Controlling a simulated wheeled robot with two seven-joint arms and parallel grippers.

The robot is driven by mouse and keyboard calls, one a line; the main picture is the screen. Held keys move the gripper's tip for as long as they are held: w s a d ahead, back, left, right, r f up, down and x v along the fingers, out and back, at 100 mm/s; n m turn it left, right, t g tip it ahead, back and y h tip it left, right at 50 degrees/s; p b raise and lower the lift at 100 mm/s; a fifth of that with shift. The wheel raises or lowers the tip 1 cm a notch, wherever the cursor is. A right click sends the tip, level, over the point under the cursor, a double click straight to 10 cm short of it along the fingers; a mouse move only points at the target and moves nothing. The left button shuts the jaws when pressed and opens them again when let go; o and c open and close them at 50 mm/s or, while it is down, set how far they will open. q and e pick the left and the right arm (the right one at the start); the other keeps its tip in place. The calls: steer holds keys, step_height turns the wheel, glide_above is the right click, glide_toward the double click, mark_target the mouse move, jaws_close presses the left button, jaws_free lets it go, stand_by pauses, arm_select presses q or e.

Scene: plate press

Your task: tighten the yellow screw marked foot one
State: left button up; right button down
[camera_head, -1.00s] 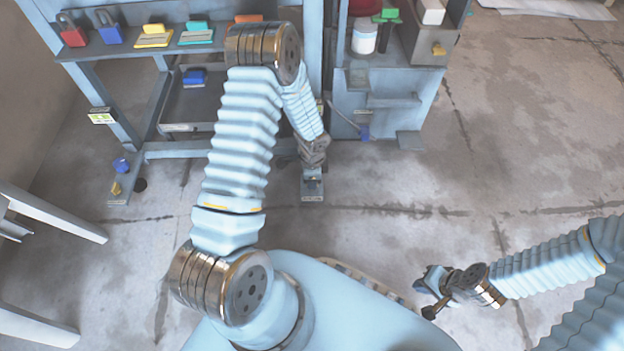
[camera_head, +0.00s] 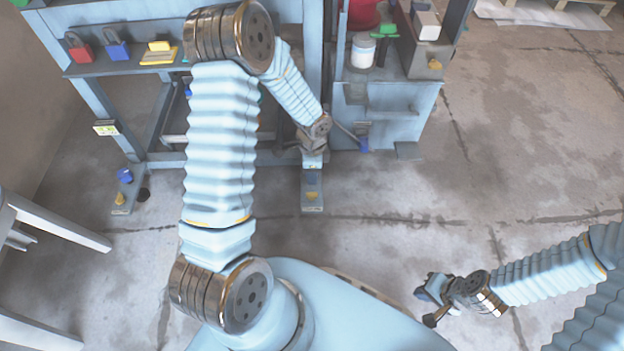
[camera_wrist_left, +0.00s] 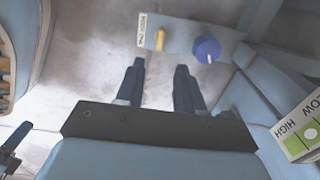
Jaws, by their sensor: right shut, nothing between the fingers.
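In the head view, a foot plate (camera_head: 312,203) with a yellow screw (camera_head: 312,195) stands on the floor below the machine frame. My left gripper (camera_head: 314,150) is just above it, partly hidden by its own wrist. In the left wrist view its two fingers (camera_wrist_left: 160,72) are apart and empty. Beyond them lies the foot plate (camera_wrist_left: 181,33), with the yellow screw (camera_wrist_left: 160,40) and a blue knob (camera_wrist_left: 207,48). The screw is ahead of the fingertips, apart from them. The plate's label (camera_wrist_left: 142,30) is too small to read surely. My right gripper (camera_head: 432,294) is shut and empty at the lower right.
Another foot (camera_head: 122,193) with a blue knob and yellow screw is at the left. A LOW/HIGH gauge label (camera_wrist_left: 300,128) shows at the wrist view's right edge. Frame legs and a grey-blue cabinet (camera_head: 385,120) stand close to the left gripper. The floor in front is clear.

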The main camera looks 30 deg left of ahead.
arm_select(q)
step_height(320, 180, up, 3)
steer(key=shift+f, duration=0.1)
stand_by(0.5)
steer(key=s+d+n+h+p, duration=0.4)
steer(key=s+d+n+p, duration=0.5)
steer(key=s+d+n, duration=0.4)
steer(key=s+d, duration=0.1)
steer(key=d, duration=0.2)
steer(key=shift+s+d+f+n+t, duration=0.2)
steer(key=shift+s+f+n+t, duration=0.1)
steer(key=shift+n+t, duration=0.1)
steer(key=shift+r, duration=0.1)
